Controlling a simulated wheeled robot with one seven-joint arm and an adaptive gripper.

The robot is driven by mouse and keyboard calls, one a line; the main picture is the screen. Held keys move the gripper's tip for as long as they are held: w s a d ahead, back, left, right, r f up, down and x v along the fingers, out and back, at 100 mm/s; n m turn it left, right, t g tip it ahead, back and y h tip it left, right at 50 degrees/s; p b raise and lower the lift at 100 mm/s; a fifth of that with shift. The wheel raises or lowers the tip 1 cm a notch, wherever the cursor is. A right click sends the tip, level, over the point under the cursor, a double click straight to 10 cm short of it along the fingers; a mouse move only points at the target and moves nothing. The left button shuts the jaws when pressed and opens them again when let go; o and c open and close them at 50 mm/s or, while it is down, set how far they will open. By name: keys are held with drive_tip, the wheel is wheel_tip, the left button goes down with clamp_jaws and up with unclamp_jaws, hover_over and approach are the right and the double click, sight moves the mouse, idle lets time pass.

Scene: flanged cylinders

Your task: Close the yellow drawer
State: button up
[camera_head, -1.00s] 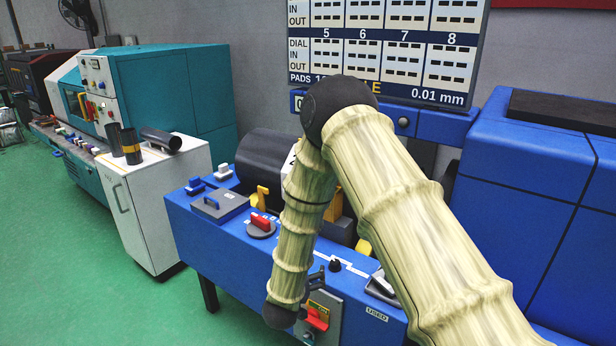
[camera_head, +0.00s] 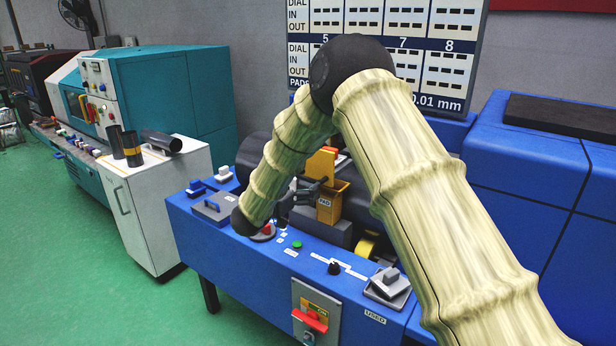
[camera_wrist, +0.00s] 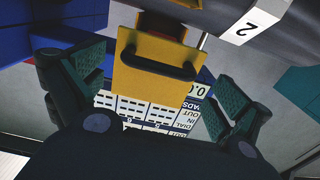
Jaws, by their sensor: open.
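The yellow drawer shows in the wrist view as a flat yellow front (camera_wrist: 150,82) with a black bar handle (camera_wrist: 155,62) across it. In the head view, a yellow box labelled PAD (camera_head: 328,208) and an upright yellow piece (camera_head: 322,165) stand beside my gripper on the blue machine; I cannot tell which of them is that front. My gripper (camera_wrist: 162,72) is open and empty, with one finger to each side of the yellow front and clear space at both sides.
The blue machine (camera_head: 240,255) has knobs, a green button (camera_head: 297,245) and a red-handled switch plate (camera_head: 316,315) at its front. A dark cylinder (camera_head: 258,158) lies behind my arm. A white cabinet (camera_head: 150,215) bears several dark cylinders. A measurement board (camera_head: 440,70) hangs behind.

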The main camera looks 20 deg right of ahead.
sight(308, 180)
drive_tip(key=shift+p+x, duration=0.6)
drive_tip(key=shift+x, duration=1.5)
drive_tip(key=c, duration=1.2)
